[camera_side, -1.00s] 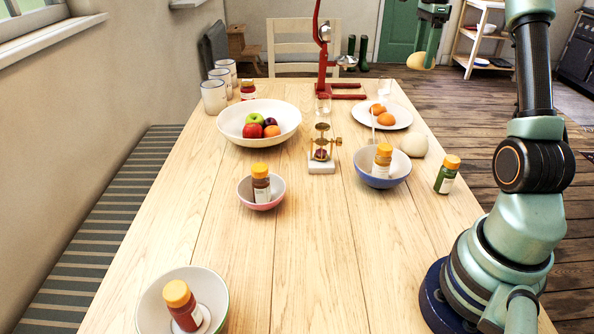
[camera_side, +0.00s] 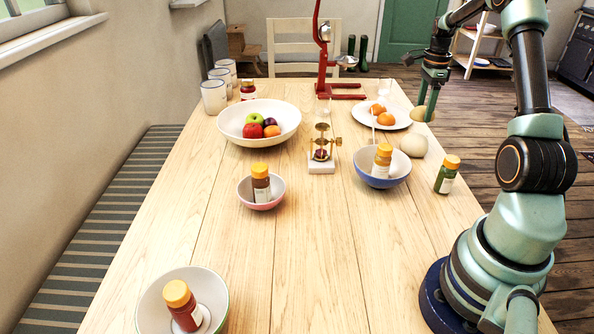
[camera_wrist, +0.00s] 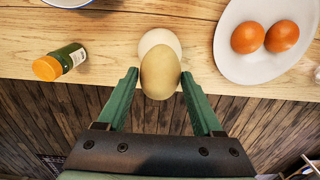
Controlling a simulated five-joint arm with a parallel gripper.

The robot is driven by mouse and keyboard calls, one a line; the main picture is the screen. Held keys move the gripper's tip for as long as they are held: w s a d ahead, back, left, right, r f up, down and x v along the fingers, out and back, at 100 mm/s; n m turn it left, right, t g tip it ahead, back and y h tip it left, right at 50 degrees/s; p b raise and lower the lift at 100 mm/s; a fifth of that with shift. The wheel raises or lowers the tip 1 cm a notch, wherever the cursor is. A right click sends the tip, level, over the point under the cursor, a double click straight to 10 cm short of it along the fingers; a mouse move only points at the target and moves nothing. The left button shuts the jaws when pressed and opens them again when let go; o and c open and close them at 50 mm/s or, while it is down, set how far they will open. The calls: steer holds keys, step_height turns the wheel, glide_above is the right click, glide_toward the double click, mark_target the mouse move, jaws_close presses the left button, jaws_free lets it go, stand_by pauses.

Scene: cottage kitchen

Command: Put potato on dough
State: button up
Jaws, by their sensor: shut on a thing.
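My gripper (camera_side: 428,108) is low over the right edge of the table, shut on the potato (camera_side: 422,114). In the wrist view the yellow-brown potato (camera_wrist: 160,73) sits between the green fingertips. The dough (camera_side: 413,146) is a pale round ball on the table, just below and slightly left of the potato in the side view. In the wrist view the dough (camera_wrist: 159,42) is partly hidden behind the potato. I cannot tell whether the potato touches the dough; in the side view a small gap seems to show.
A plate (camera_side: 402,117) with two orange-brown eggs lies beyond the dough. A green jar with a yellow lid (camera_side: 447,174) stands to its right, and a blue bowl (camera_side: 372,180) holding a jar is to its left. The table edge is close to the dough.

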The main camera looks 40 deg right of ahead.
steer(key=shift+f, duration=2.35)
steer(key=shift+f, duration=0.15)
steer(key=o, duration=1.4)
steer(key=shift+o, duration=0.2)
